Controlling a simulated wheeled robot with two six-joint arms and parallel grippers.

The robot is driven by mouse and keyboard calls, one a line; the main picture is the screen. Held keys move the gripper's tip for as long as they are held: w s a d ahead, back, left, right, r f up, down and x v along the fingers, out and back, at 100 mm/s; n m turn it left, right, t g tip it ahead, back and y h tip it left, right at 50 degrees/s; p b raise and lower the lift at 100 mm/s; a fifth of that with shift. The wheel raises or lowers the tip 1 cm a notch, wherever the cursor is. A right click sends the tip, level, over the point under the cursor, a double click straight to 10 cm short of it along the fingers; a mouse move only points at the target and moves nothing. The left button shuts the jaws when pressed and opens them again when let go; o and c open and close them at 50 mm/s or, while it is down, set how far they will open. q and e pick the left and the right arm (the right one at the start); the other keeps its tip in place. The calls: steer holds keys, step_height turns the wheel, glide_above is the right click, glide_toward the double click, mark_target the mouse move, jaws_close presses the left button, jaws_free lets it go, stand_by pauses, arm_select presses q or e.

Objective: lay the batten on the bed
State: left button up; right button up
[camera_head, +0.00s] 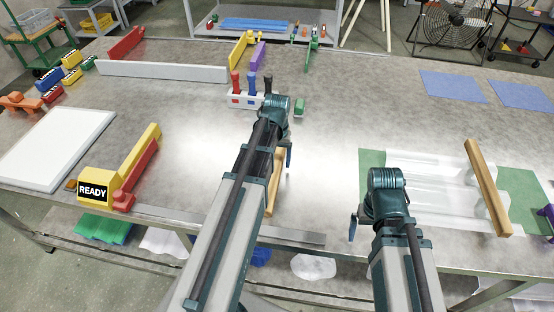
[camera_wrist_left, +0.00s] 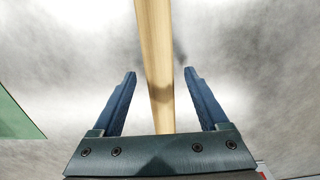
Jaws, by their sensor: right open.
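A pale wooden batten (camera_head: 275,183) lies on the metal bench, partly hidden behind my left arm. In the left wrist view the batten (camera_wrist_left: 155,60) runs between the two fingers of my left gripper (camera_wrist_left: 160,72), which is open with gaps on both sides. A green bed (camera_head: 522,188) carries a clear corrugated sheet (camera_head: 430,185) at the right. A second wooden batten (camera_head: 487,187) lies across the sheet near its right end. My right gripper (camera_head: 354,225) is open beside the bed's left edge, its fingers partly hidden.
A white board (camera_head: 58,148) and a yellow-red READY stand (camera_head: 130,168) are at the left. A rack with coloured-handled tools (camera_head: 245,100) stands beyond my left arm. A long white bar (camera_head: 160,71) lies behind. Blue sheets (camera_head: 452,86) lie at the back right; bench between is clear.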

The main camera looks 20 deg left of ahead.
arm_select(q)
steer(key=shift+r, duration=0.1)
arm_select(e)
steer(key=shift+r, duration=0.15)
arm_select(q)
step_height(320, 180, up, 14)
steer(key=p, duration=1.3)
steer(key=shift+f+p, duration=0.2)
steer(key=shift+p, duration=0.2)
arm_select(e)
step_height(320, 180, up, 14)
steer(key=shift+f, duration=0.25)
arm_select(q)
steer(key=shift+f, duration=0.15)
arm_select(e)
steer(key=shift+f, duration=0.1)
arm_select(q)
step_height(320, 180, down, 13)
steer(key=b, duration=1.3)
steer(key=shift+f+b, duration=0.15)
steer(key=shift+b, duration=0.15)
arm_select(e)
step_height(320, 180, down, 13)
steer(key=shift+f, duration=0.2)
steer(key=shift+r, duration=0.1)
